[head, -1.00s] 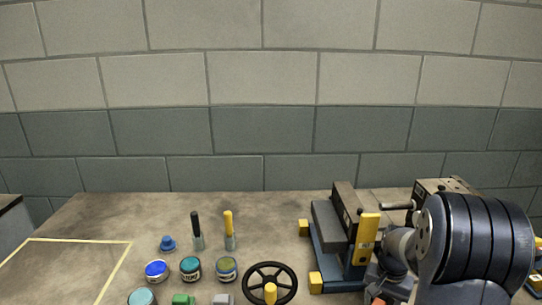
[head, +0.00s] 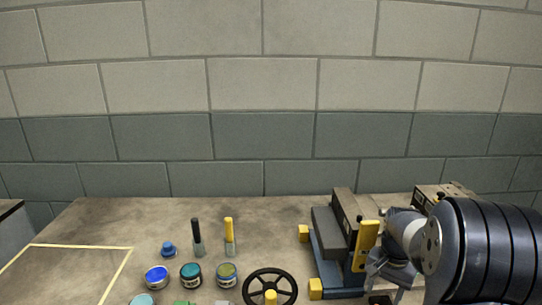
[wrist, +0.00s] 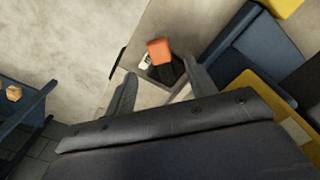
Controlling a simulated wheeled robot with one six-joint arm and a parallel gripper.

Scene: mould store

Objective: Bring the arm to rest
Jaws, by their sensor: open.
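My arm fills the lower right of the head view, in front of a blue-grey machine vise (head: 325,250) with yellow corner blocks. My gripper (wrist: 160,70) shows in the wrist view with its two dark fingers spread apart and nothing held between them. Beyond the fingertips are an orange-topped item (wrist: 159,50) and a dark piece beside it. I cannot tell what these are. In the head view the fingers are mostly hidden or cut off.
A black handwheel (head: 270,287) is left of the vise. Several small jars, including a blue-lidded jar (head: 157,277), stand further left, with a yellow-handled brush (head: 229,235) and a black-handled brush (head: 196,236) behind. A yellow-taped area (head: 82,247) at far left looks bare.

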